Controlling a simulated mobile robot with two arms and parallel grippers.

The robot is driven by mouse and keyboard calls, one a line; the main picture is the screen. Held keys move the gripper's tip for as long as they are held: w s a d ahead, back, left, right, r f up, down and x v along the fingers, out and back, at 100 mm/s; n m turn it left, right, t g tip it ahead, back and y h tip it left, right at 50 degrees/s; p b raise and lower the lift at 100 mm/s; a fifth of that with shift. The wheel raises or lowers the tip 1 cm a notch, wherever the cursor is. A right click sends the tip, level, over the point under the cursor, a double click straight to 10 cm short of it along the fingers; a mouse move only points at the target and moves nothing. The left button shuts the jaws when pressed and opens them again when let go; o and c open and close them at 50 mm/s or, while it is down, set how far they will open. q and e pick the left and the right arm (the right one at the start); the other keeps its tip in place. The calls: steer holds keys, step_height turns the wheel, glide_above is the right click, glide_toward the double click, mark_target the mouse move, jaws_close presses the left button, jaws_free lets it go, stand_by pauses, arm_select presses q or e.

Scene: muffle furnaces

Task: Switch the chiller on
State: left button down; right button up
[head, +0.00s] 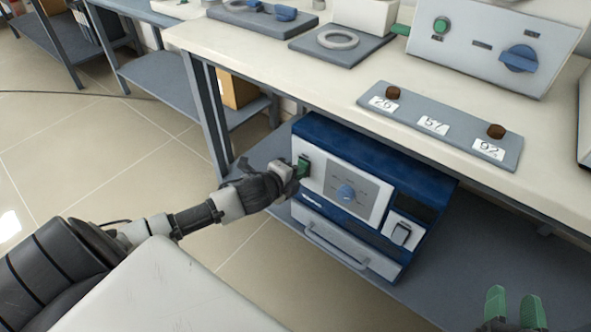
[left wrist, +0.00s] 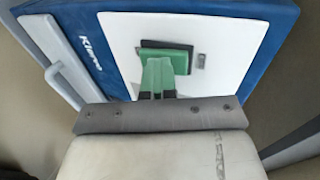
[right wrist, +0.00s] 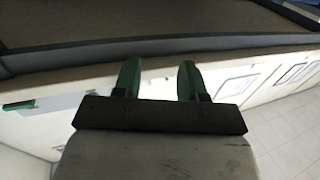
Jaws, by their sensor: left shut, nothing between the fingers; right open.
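The chiller is a blue box (head: 350,146) with a white front panel, standing on the grey lower shelf under the bench. It also shows in the left wrist view (left wrist: 115,30). The switch's tilt is hard to tell. My right gripper (head: 515,305) is open and empty at the lower right, also in the right wrist view (right wrist: 160,78).
The bench top above holds a label plate (head: 440,126) with brown knobs and a grey control box (head: 490,45) with a green button and blue knob. A white socket-like part (head: 402,233) and a handle (head: 335,250) are on the chiller's front. Floor at left is clear.

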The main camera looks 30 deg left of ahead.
arm_select(q)
steer(key=shift+w+r, duration=0.1)
steer(key=shift+r, duration=0.35)
arm_select(e)
steer(key=shift+s+d+f+g, duration=0.1)
steer(key=shift+f+g, duration=0.35)
steer(key=shift+f, duration=0.05)
steer(key=shift+s+d+f+g, duration=0.1)
steer(key=shift+f+g, duration=0.35)
arm_select(q)
steer(key=shift+p, duration=0.3)
